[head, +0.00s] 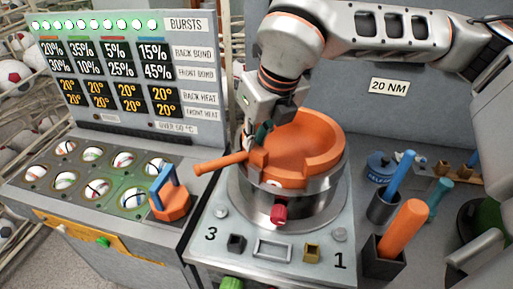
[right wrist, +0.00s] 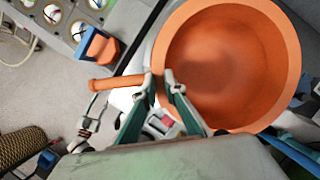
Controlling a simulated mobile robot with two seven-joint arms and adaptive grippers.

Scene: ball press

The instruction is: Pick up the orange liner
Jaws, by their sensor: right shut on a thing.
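The orange liner (head: 300,152) is a wide round bowl with a bar-like handle (head: 221,163) out to the left. It sits in or on the top of a round metal drum (head: 305,208); I cannot tell if it is lifted clear. My right gripper (head: 258,143) comes down from above and is shut on the liner where the handle meets the rim. In the right wrist view the fingertips (right wrist: 161,80) close at the liner's near wall (right wrist: 165,60), and the bowl looks empty. My left gripper is in neither view.
A panel of ball pockets (head: 90,178) and an orange block with a blue handle (head: 170,202) lie left. A red knob (head: 279,213) is on the drum's front. Holders with a blue rod (head: 400,175) and an orange rod (head: 404,228) stand right. A grey wall (head: 370,130) is behind.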

